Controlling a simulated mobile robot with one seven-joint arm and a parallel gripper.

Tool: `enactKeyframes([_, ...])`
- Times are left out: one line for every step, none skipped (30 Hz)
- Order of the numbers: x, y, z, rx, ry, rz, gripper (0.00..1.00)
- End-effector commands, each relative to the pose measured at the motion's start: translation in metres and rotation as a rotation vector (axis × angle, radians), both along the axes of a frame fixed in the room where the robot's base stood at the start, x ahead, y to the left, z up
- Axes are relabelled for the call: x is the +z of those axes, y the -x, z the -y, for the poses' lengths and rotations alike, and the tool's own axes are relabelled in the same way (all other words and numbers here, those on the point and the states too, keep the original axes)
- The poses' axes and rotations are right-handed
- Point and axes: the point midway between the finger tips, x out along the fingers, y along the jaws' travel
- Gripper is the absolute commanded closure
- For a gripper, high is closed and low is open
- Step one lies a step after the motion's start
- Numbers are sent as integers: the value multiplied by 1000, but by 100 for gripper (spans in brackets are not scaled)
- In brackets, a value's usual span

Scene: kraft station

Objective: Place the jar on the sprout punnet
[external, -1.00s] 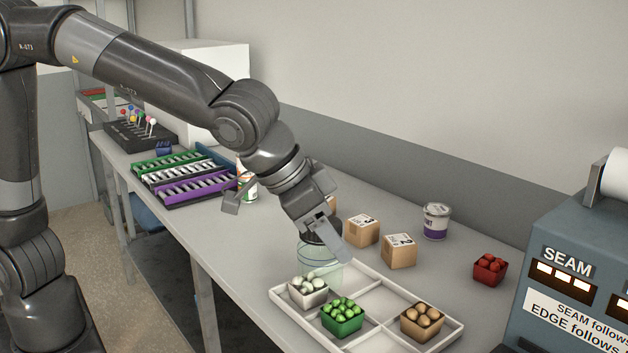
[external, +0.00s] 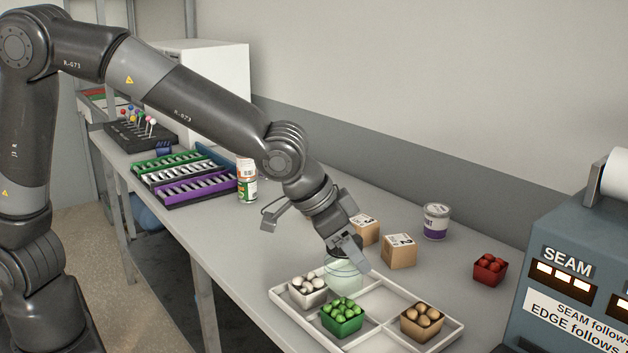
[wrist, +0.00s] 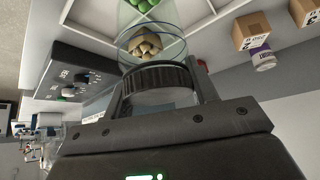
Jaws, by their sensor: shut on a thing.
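My gripper (external: 347,250) is shut on the clear glass jar (external: 343,275) by its dark ridged lid, which shows in the wrist view (wrist: 155,80). The jar hangs upright over the back left of the white divided tray (external: 380,301). The green punnet of round green sprouts (external: 343,318) sits in the tray's front part, nearer the camera than the jar. Green sprouts also show at the top of the wrist view (wrist: 142,4). The jar appears apart from the punnet. Its exact height above the tray is hard to tell.
A punnet of white pieces (external: 307,290) and a brown punnet (external: 422,321) stand in the tray. A blue-grey machine (external: 575,285) stands at the right.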

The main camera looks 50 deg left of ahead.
Motion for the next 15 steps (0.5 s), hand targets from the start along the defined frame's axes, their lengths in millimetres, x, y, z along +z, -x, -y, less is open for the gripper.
enactKeyframes([-7, 1, 0, 0, -3, -2, 74])
enactKeyframes([-11, 1, 0, 0, -3, -3, 74])
enactKeyframes([-17, 1, 0, 0, -3, -3, 74])
enactKeyframes([-22, 1, 0, 0, -3, -3, 74])
enactKeyframes([-27, 1, 0, -1, -4, -4, 74])
enactKeyframes([-32, 1, 0, -1, -3, -2, 74])
enactKeyframes([-34, 1, 0, -1, -3, -2, 74])
enactKeyframes([-36, 1, 0, -1, -3, -1, 74])
enactKeyframes([-36, 1, 0, -1, -1, -1, 74])
enactKeyframes([-36, 1, 0, -1, -1, -1, 74])
enactKeyframes([-36, 1, 0, -1, 0, 0, 74])
enactKeyframes([-36, 1, 0, -1, -1, -1, 74])
enactKeyframes([-35, 1, 0, -1, -1, -1, 74])
enactKeyframes([-35, 1, 0, -1, -1, -1, 74])
enactKeyframes([-36, 1, 0, -1, -1, -1, 74])
